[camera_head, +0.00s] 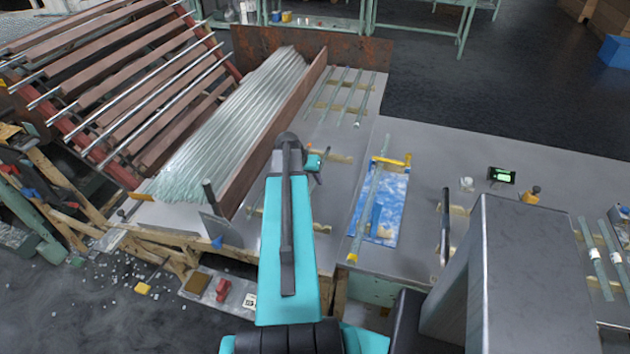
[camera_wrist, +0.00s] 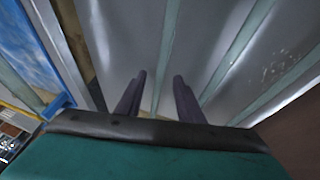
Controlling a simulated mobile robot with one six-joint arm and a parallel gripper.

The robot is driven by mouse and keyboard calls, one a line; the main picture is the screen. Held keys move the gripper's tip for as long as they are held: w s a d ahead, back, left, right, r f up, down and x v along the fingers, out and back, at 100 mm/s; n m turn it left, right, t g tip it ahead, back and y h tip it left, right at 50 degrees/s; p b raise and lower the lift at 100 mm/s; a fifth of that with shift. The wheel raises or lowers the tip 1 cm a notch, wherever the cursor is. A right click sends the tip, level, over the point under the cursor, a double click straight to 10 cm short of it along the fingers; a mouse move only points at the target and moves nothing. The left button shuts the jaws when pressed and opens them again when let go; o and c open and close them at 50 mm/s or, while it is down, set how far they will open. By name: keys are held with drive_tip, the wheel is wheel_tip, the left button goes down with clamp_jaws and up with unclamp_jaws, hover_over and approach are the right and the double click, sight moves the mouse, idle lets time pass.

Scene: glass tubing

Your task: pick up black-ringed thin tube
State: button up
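My gripper (camera_wrist: 159,76) is open in the wrist view, with its two dark fingers apart and nothing held between them. A thin pale green tube (camera_wrist: 168,45) runs lengthwise through the gap between the fingertips as seen from the wrist; its distance from them is unclear. Two more thin tubes, a middle one (camera_wrist: 238,48) and a right one (camera_wrist: 278,88), lie to its right. In the head view, my gripper (camera_head: 316,176) is partly hidden by my arm above the grey table. Several thin tubes (camera_head: 340,95) lie farther back on the table. I cannot make out a black ring on any tube.
A long stack of glass tubes (camera_head: 235,125) lies left of my arm behind a brown board (camera_head: 275,135). A blue patterned mat (camera_head: 390,215) lies to the right. Farther right are a black bar (camera_head: 445,225), a small display (camera_head: 501,175) and tubes with white bands (camera_head: 594,262).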

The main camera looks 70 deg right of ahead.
drive_tip(key=shift+c, duration=0.4)
clamp_jaws()
drive_tip(key=shift+r, duration=0.15)
